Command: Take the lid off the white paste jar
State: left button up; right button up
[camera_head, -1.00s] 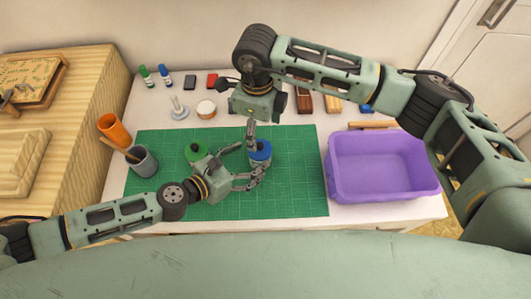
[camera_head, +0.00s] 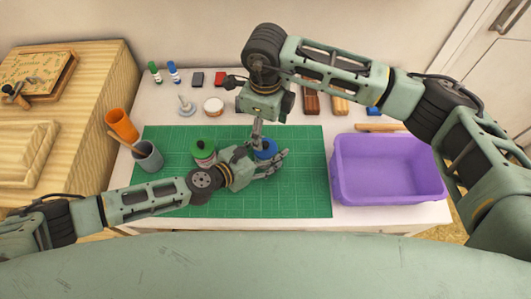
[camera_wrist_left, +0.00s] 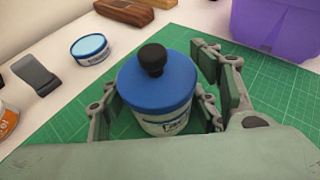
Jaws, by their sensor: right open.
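The white paste jar (camera_wrist_left: 165,122) stands on the green mat. Its blue lid (camera_wrist_left: 158,84) with a black knob (camera_wrist_left: 152,58) is on, and the lid also shows in the head view (camera_head: 265,147). My left gripper (camera_head: 268,166) is shut on the jar's body from the side, its fingers on both sides below the lid, as the left wrist view shows. My right gripper (camera_head: 258,137) is open, pointing down above the lid. Its fingers appear nearly edge-on, and the exact gap to the knob cannot be told.
A green-lidded jar (camera_head: 203,150) stands left of my left gripper. A purple bin (camera_head: 385,195) is at the right. A grey cup (camera_head: 148,157) and an orange cup (camera_head: 122,126) are at the left. A small round tin (camera_head: 213,105) sits behind the mat (camera_head: 300,200).

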pick_arm(q)
jog(key=c, duration=1.3)
jog(key=o, duration=1.8)
